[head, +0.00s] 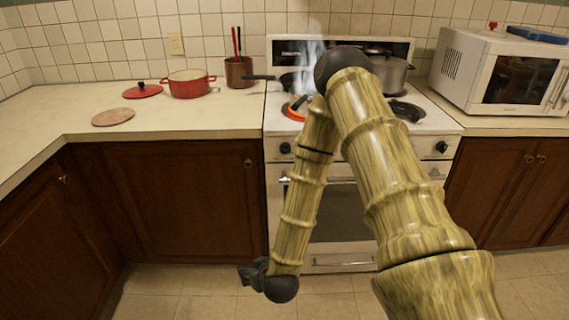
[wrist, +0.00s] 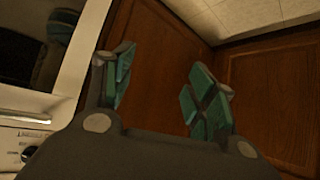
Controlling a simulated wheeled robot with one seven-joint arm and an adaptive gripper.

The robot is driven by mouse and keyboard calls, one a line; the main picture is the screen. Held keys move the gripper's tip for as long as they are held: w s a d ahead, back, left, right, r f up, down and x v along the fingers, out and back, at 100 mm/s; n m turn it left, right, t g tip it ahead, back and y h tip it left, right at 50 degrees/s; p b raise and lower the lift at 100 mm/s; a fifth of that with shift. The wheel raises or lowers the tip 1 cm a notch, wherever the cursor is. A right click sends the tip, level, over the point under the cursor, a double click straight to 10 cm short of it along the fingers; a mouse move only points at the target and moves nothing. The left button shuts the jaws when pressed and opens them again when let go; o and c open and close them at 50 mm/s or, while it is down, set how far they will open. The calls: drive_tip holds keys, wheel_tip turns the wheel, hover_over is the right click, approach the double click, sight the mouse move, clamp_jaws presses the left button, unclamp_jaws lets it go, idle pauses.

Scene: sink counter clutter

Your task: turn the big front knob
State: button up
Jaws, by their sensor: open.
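The white stove (head: 450,125) stands in the middle of the head view. Its front panel shows a dark knob at the left (head: 285,148) and another dark knob at the right (head: 441,146), which looks slightly larger. My gripper (head: 248,274) hangs low in front of the cabinets, left of the oven door and below the left knob, touching nothing that I can see. In the wrist view my gripper (wrist: 160,90) is open and empty, its teal-padded fingers apart before brown cabinet doors. A dark knob-like part (wrist: 28,153) shows at the lower left there.
An orange-rimmed item (head: 293,113) sits on the stove under rising steam or smoke, near a dark pan and a grey pot (head: 392,72). A red pot (head: 188,84) and a brown utensil crock (head: 240,72) stand on the left counter. A white microwave (head: 490,70) stands right.

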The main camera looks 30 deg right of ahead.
drive_tip(key=w+d+r+t+h+b, duration=0.2)
drive_tip(key=w+d+r, duration=0.25)
drive_tip(key=w, duration=0.25)
drive_tip(key=m+t+h+b, duration=0.3)
drive_tip(key=m+h+b, duration=0.25)
drive_tip(key=h, duration=0.25)
approach(285, 152)
drive_tip(key=b+x, duration=0.1)
drive_tip(key=x, duration=0.8)
drive_tip(key=shift+w+d+f, duration=0.15)
drive_tip(key=shift+w, duration=0.1)
drive_tip(key=c, duration=1)
drive_tip(key=shift+c, duration=0.2)
